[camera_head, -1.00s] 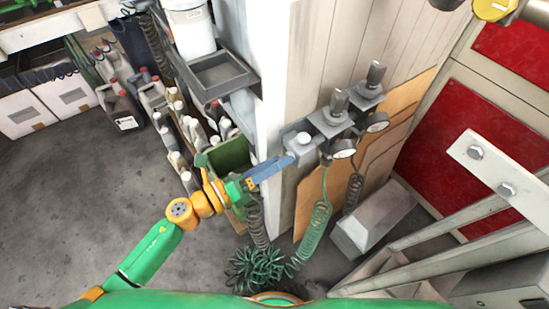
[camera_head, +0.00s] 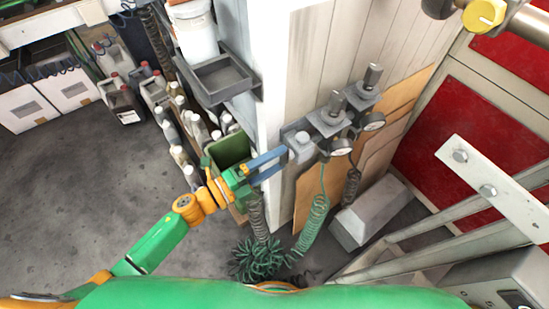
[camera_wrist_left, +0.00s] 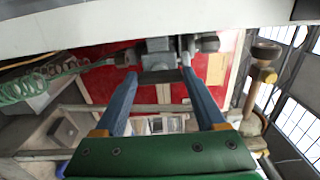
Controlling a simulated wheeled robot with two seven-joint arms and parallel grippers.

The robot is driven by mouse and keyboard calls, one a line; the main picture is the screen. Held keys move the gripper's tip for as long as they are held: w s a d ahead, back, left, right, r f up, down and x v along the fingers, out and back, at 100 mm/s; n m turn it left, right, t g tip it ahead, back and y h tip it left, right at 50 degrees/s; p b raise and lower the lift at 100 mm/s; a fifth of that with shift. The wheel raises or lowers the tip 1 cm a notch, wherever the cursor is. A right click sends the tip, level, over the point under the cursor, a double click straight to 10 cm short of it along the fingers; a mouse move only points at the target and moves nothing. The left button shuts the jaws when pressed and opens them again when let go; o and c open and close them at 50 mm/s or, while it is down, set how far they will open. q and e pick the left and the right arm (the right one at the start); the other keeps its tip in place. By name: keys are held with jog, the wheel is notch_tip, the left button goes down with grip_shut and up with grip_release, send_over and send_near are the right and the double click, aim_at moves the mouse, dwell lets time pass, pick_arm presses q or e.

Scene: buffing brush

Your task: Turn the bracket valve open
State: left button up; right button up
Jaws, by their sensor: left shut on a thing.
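The bracket valve is a grey block with a pale round cap (camera_head: 302,138), at the left end of the row of grey air fittings by the white column. My left gripper (camera_head: 287,158) reaches it from the left with two long blue fingers, their tips at the valve. In the left wrist view the fingertips (camera_wrist_left: 159,74) stand on either side of a grey part of the valve (camera_wrist_left: 158,50), shut on it. The exact contact is too small to see. My right gripper is in neither view.
Two more grey regulators (camera_head: 329,118) with gauges stand right of the valve. Green coiled hose (camera_head: 315,222) hangs below. A dark tray (camera_head: 222,78) and a green bin (camera_head: 228,150) are close by my left arm. A yellow knob (camera_head: 485,14) shows at top right.

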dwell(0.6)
pick_arm(q)
jog(key=o, duration=1.3)
jog(key=b+v, duration=0.1)
jog(key=v, duration=0.6)
